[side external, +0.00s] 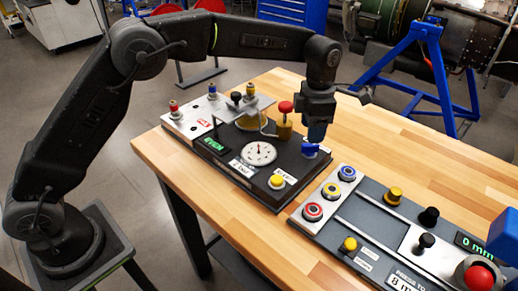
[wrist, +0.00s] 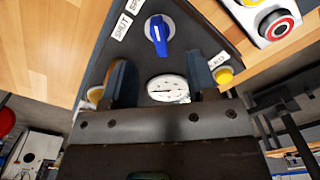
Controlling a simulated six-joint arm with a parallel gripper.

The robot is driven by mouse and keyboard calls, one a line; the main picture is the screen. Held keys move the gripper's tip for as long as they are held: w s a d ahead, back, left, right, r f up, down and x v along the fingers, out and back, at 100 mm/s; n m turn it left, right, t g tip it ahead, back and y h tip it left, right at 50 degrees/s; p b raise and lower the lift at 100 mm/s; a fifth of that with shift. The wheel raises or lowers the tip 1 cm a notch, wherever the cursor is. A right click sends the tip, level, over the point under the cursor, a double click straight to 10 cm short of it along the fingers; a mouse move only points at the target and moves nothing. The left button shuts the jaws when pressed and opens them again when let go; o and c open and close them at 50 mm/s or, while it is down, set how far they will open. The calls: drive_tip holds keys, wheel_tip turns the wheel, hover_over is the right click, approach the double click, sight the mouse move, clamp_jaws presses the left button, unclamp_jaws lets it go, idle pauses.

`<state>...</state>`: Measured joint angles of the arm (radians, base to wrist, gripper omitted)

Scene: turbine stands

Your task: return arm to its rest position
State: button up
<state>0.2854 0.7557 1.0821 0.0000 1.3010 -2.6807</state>
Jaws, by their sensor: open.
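My gripper (side external: 317,132) points down over the right side of the black gauge panel (side external: 235,175) on the wooden table. In the wrist view its two fingers (wrist: 162,72) stand apart with nothing between them. A blue lever knob (side external: 310,150) is just below the fingertips in the side view. The wrist view shows the blue lever (wrist: 157,35) beyond the fingertips, with a "SHUT" label to its left. A round white dial (wrist: 167,88) shows between the fingers. The side view does not make clear whether a finger touches the lever.
A red-topped brass knob (side external: 285,118) stands close left of my gripper. A second panel (side external: 400,225) with several buttons lies to the right. The wooden table (side external: 420,150) is clear behind it. A blue stand (side external: 420,70) bears a turbine behind the table.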

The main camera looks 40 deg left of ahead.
drive_tip(key=s+a+r+m+t, duration=0.3)
drive_tip(key=s+a+r+m, duration=0.7)
drive_tip(key=s+r+m, duration=0.35)
drive_tip(key=s+a+f+m+t, duration=0.1)
drive_tip(key=s+a+f+m, duration=0.1)
drive_tip(key=s+m, duration=0.5)
drive_tip(key=s+a+f+m+t, duration=0.1)
drive_tip(key=s+a+f+m, duration=0.1)
drive_tip(key=s+m, duration=0.5)
drive_tip(key=s+a, duration=0.1)
drive_tip(key=s, duration=0.3)
drive_tip(key=shift+a+f+t, duration=0.2)
drive_tip(key=shift+f+t, duration=0.1)
drive_tip(key=shift+f, duration=0.05)
drive_tip(key=shift+c, duration=0.5)
idle(0.6)
